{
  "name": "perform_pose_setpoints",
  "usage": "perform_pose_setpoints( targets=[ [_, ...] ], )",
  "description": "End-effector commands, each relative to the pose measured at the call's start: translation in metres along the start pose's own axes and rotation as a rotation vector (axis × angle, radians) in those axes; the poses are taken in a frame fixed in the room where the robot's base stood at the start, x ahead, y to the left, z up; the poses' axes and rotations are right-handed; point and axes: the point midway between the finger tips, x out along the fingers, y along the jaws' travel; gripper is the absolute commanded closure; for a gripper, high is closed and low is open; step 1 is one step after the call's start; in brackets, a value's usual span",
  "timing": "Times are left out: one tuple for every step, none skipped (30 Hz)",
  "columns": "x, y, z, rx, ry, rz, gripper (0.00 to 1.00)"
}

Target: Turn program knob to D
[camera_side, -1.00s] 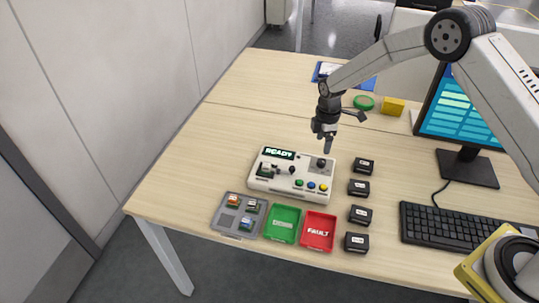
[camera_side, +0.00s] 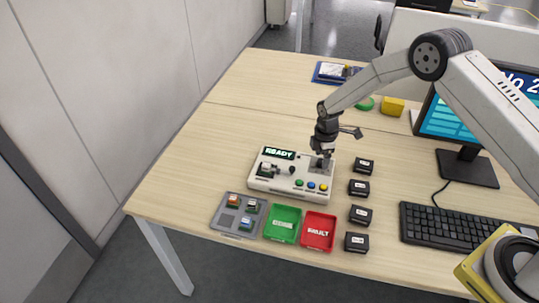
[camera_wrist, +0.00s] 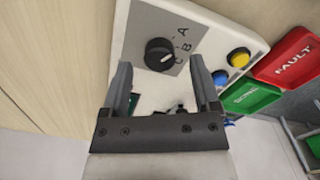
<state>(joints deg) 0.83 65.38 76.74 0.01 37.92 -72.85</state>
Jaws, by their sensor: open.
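The program knob (camera_wrist: 157,52) is a round black dial on a grey plate on the white test panel (camera_side: 264,185). In the wrist view the letters A, B and C stand beside it; I cannot see a D. The knob's white mark seems to lie on the side towards C. My gripper (camera_wrist: 161,66) is open and empty, with one finger on each side of the knob's line in the wrist view. In the side view my gripper (camera_side: 322,158) is low over the panel's back right corner and hides the knob. Contact cannot be told.
The panel carries a READY display (camera_side: 278,153) and coloured buttons (camera_side: 311,186). In front lie a grey tray (camera_side: 218,222), a green bin (camera_side: 283,223) and a red FAULT bin (camera_side: 318,231). Several black blocks (camera_side: 359,188) stand to the right. The table left of the panel is clear.

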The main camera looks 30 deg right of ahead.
Motion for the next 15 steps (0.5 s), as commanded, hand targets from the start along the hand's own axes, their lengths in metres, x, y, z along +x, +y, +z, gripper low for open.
perform_pose_setpoints(
  targets=[
    [0.0045, 0.0001, 0.0000, 0.000, 0.000, 0.000, 0.21],
    [0.0065, 0.0002, -0.0001, 0.000, 0.000, 0.000, 0.21],
    [0.0089, 0.0002, -0.0001, 0.000, 0.000, 0.001, 0.21],
    [0.0102, 0.0002, -0.0001, 0.000, 0.000, 0.001, 0.21],
    [0.0112, 0.0002, -0.0001, 0.000, 0.000, 0.001, 0.21],
    [0.0123, 0.0003, -0.0001, 0.000, 0.000, 0.001, 0.21],
    [0.0128, 0.0003, -0.0001, 0.000, 0.000, 0.001, 0.21],
    [0.0133, 0.0003, -0.0001, 0.000, 0.000, 0.001, 0.21],
    [0.0136, 0.0003, -0.0001, 0.000, 0.000, 0.001, 0.21],
    [0.0137, 0.0003, -0.0001, 0.000, 0.000, 0.001, 0.21],
    [0.0137, 0.0003, -0.0001, 0.000, 0.000, 0.001, 0.21],
    [0.0137, 0.0003, -0.0001, 0.000, 0.000, 0.001, 0.21],
    [0.0136, 0.0003, -0.0001, 0.000, 0.000, 0.001, 0.21],
    [0.0136, 0.0003, -0.0001, 0.000, 0.000, 0.001, 0.21],
    [0.0136, 0.0003, -0.0001, 0.000, 0.000, 0.001, 0.21]
  ],
)
